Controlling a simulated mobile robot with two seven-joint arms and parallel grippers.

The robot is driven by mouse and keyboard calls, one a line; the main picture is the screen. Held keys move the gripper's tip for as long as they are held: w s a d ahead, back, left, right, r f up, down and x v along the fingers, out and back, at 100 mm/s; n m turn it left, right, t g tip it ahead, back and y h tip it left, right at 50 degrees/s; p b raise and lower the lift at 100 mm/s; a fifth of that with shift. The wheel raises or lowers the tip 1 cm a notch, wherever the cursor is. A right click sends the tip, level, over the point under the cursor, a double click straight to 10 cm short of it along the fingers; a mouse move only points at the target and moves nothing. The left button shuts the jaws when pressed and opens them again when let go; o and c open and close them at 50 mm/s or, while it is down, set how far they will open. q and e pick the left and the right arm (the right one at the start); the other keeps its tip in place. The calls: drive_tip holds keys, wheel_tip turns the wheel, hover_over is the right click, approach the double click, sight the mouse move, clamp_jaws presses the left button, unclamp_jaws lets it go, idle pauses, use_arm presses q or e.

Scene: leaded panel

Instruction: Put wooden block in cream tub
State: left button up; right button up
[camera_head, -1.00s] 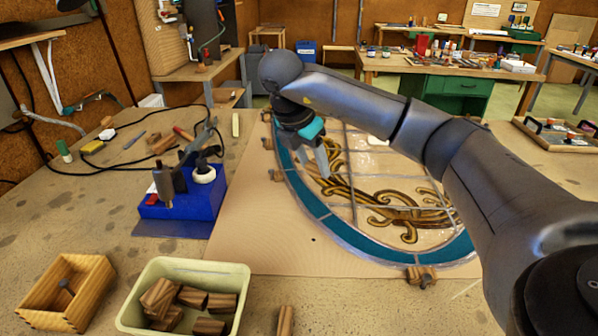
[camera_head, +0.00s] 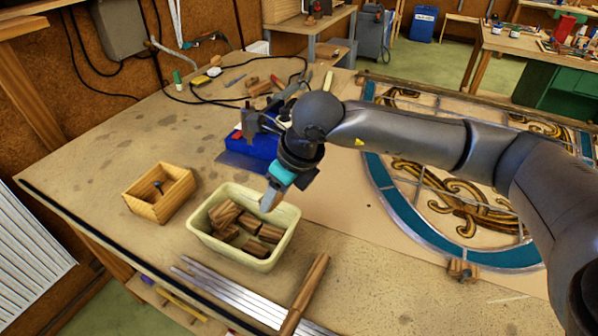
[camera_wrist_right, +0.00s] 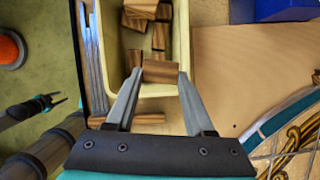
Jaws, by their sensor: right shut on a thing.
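The cream tub (camera_head: 213,247) stands on the bench and holds several brown wooden blocks (camera_head: 226,212). My right gripper (camera_head: 268,203) is at the tub's right rim in the head view, pointing down. In the right wrist view, my right gripper (camera_wrist_right: 160,78) is shut on a wooden block (camera_wrist_right: 160,72), which overlaps the end of the tub (camera_wrist_right: 124,50). The height of the block above the tub is hard to judge. The held block is hidden in the head view. A dark and teal part at the left of the wrist view looks like my left gripper (camera_wrist_right: 45,103); its fingers are unclear.
A small wooden box (camera_head: 148,208) stands left of the tub. Metal strips (camera_head: 230,295) and a long wooden piece (camera_head: 303,292) lie in front of it. A blue-based tool (camera_head: 240,160) stands behind. The leaded panel (camera_head: 450,210) lies to the right.

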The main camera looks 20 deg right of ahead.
drive_tip(key=shift+s+a+f+n+y, duration=0.15)
drive_tip(key=shift+s+a+n, duration=0.15)
drive_tip(key=shift+a+n, duration=0.15)
drive_tip(key=shift+s+a+r+n+y, duration=0.15)
drive_tip(key=shift+s+a+n, duration=0.15)
drive_tip(key=shift+a, duration=0.2)
drive_tip(key=b, duration=0.5)
hover_over(266, 240)
drive_tip(key=s+d, duration=0.1)
drive_tip(key=s, duration=0.1)
drive_tip(key=shift+w+d+f, duration=0.1)
drive_tip(key=shift+f, duration=1.9)
drive_tip(key=shift+w+f, duration=0.1)
drive_tip(key=shift+f, duration=1.85)
drive_tip(key=shift+f+g+b, duration=0.3)
drive_tip(key=shift+f+b, duration=0.15)
drive_tip(key=shift+f, duration=0.1)
use_arm(q)
drive_tip(key=f, duration=0.5)
drive_tip(key=shift+s+d+f, duration=0.1)
drive_tip(key=shift+s+f, duration=0.15)
drive_tip(key=shift+f, duration=0.1)
use_arm(e)
drive_tip(key=o, duration=1.4)
drive_tip(key=shift+c, duration=0.2)
drive_tip(key=shift+r, duration=0.15)
